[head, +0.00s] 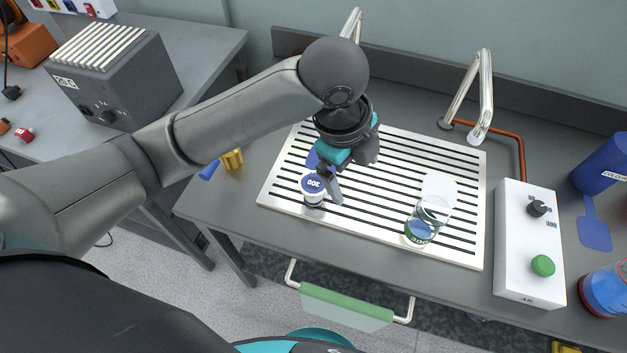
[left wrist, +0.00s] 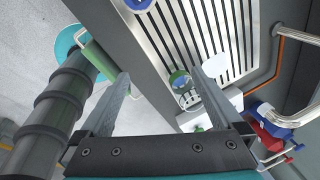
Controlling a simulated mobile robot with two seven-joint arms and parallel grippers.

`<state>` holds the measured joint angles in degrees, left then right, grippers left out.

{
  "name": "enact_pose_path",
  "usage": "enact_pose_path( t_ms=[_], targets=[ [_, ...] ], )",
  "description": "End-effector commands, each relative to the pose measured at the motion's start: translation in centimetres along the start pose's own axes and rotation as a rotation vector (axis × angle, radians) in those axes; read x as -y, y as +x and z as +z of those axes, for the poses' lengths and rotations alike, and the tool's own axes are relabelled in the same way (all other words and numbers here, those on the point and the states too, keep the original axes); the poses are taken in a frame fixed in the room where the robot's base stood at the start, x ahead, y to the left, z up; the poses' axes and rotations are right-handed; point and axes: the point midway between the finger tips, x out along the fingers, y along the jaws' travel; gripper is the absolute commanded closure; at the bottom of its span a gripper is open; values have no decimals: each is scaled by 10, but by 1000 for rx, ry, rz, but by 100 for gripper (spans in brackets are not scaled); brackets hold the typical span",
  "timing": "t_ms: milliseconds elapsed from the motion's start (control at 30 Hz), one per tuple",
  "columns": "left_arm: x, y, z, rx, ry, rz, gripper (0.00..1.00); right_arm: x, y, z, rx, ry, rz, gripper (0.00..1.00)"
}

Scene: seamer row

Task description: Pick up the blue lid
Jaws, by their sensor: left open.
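A flat blue piece, which looks like the blue lid (head: 314,159), lies on the slatted white plate (head: 282,187), partly hidden behind my left gripper (head: 333,187). That gripper is open and empty above the plate, and its two fingers stand apart in the left wrist view (left wrist: 160,76). A small can marked 300 with a blue and white top (head: 313,186) stands beside the fingers. A blue and white round top also shows at the upper edge of the left wrist view (left wrist: 138,4). My right gripper is not in view.
Bent metal pipes (head: 485,90) rise behind. A white control box (head: 527,245) and blue containers (head: 605,165) are at right. A green-covered handle (head: 345,308) is in front.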

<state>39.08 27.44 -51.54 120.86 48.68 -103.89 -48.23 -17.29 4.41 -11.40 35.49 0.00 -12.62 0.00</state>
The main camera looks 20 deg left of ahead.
Motion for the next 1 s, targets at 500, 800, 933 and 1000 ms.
enact_pose_path(
  t_ms=[500,800,933,1000],
  targets=[
    [0,-49,63,202,389,206,0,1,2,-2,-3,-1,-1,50],
    [-10,9,77,201,390,209,0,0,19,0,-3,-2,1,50],
    [-13,30,82,201,390,207,0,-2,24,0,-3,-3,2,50],
    [-14,37,84,202,391,205,0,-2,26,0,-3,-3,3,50]
  ],
)
